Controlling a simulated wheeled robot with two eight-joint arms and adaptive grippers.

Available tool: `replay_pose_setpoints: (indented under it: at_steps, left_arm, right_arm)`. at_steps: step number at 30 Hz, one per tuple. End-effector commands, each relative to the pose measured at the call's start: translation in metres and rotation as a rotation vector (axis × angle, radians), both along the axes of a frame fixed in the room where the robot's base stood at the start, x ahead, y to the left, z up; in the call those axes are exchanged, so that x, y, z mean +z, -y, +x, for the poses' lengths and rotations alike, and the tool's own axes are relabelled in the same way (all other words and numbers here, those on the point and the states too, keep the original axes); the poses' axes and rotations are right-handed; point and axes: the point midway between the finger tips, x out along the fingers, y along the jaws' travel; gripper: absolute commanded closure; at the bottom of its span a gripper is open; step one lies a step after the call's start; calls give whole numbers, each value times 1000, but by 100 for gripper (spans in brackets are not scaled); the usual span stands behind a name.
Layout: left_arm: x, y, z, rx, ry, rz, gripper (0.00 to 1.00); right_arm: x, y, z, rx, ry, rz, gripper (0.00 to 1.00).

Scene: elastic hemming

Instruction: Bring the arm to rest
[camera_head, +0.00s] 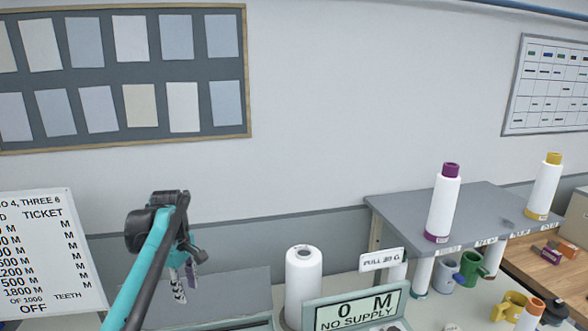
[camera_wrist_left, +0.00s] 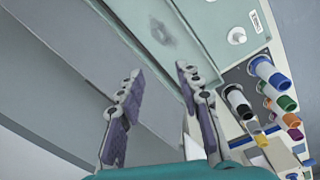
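My left arm comes up from the lower left of the head view, teal and black. My left gripper (camera_head: 183,285) hangs from it with its fingers pointing down, above and left of the white roll. In the left wrist view the left gripper (camera_wrist_left: 160,82) has its two purple-grey fingers apart with nothing between them. A grey panel and a pale green machine surface lie beyond the fingertips. My right arm and gripper are not in view.
A white roll (camera_head: 303,287) stands beside the display box (camera_head: 352,308) reading "0 M NO SUPPLY". A grey shelf (camera_head: 400,205) at right bears white cones with purple (camera_head: 443,203) and yellow (camera_head: 544,186) tops. Mugs stand near it. A text board (camera_head: 45,250) stands at left.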

Motion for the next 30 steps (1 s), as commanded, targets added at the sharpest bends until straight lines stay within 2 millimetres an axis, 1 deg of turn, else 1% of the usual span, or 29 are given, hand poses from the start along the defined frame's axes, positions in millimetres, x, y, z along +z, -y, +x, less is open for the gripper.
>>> replay_pose_setpoints:
  at_steps: [1, 5, 6, 8, 9, 11, 12, 14, 15, 17, 18, 21, 24, 27, 30]
  left_arm:
    - [-6, 9, -16, -68, 27, 9, 65]
    - [-18, 31, -56, -282, 112, 48, 65]
    - [-23, 37, -69, -347, 138, 62, 65]
    - [-33, 46, -89, -446, 176, 88, 65]
    - [-41, 52, -102, -511, 201, 106, 65]
    - [-54, 60, -123, -608, 238, 137, 65]
    - [-64, 65, -137, -673, 262, 158, 65]
    - [-81, 72, -158, -769, 297, 194, 65]
    - [-93, 76, -171, -832, 320, 219, 65]
    - [-113, 83, -191, -923, 352, 258, 65]
    - [-126, 86, -202, -981, 373, 284, 65]
    - [-156, 93, -227, -1106, 414, 347, 65]
    - [-179, 97, -244, -1194, 441, 397, 65]
    - [-192, 100, -252, -1246, 458, 427, 65]
    - [-196, 101, -255, -1267, 463, 440, 65]
  right_arm:
    - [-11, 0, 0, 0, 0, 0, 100]
    - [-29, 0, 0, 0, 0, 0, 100]
    - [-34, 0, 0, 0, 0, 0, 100]
    - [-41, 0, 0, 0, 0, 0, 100]
    - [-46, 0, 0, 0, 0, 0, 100]
    - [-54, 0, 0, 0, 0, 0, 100]
    - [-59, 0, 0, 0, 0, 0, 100]
    - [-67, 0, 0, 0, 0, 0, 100]
    - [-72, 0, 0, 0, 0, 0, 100]
    - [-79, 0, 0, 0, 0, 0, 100]
    - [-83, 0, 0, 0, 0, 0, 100]
    - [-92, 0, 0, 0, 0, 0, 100]
    - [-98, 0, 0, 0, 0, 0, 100]
    - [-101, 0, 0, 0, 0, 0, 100]
    - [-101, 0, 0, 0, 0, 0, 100]
